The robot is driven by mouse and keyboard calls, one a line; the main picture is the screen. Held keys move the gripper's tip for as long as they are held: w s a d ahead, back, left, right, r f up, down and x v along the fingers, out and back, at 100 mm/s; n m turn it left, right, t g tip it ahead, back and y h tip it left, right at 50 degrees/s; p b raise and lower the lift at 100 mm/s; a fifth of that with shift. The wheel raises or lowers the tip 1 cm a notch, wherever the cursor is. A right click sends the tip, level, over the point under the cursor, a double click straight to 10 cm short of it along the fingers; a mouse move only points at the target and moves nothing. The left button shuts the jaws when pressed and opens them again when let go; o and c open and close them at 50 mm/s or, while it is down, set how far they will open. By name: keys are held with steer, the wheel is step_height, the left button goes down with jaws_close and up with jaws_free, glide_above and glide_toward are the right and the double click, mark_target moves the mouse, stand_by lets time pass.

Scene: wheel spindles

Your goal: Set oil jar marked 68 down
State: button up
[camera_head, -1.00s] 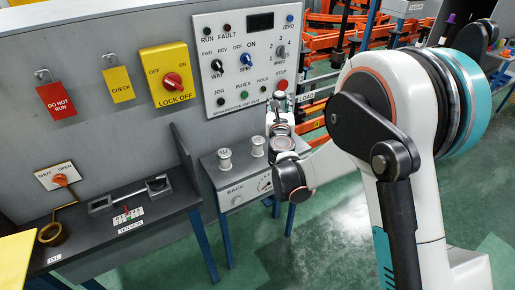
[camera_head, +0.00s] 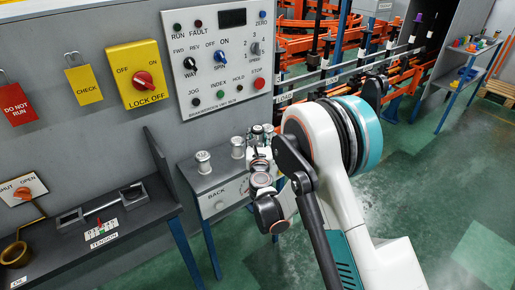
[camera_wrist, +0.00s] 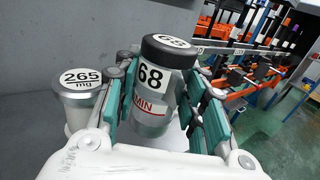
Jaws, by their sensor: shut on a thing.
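In the wrist view, the oil jar marked 68 (camera_wrist: 152,78) has a dark lid with 68 on top, a white 68 label and a red MIN band. It stands upright between the green-padded fingers of my gripper (camera_wrist: 160,108), which is shut on it. In the head view my gripper (camera_head: 260,150) is over the right end of the small grey bench (camera_head: 202,188), largely hidden by my arm.
A pale jar marked 265 (camera_wrist: 80,95) stands left of my gripper. In the head view, two spool-like pale jars (camera_head: 203,162) (camera_head: 238,147) stand on the bench. The control panel (camera_head: 220,60) rises behind. A dark tension table (camera_head: 110,215) is at left.

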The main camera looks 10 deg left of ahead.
step_height(320, 180, down, 4)
steer(key=shift+f+b, duration=0.1)
steer(key=shift+b, duration=0.6)
steer(key=o, duration=0.8)
steer(key=shift+o, duration=0.2)
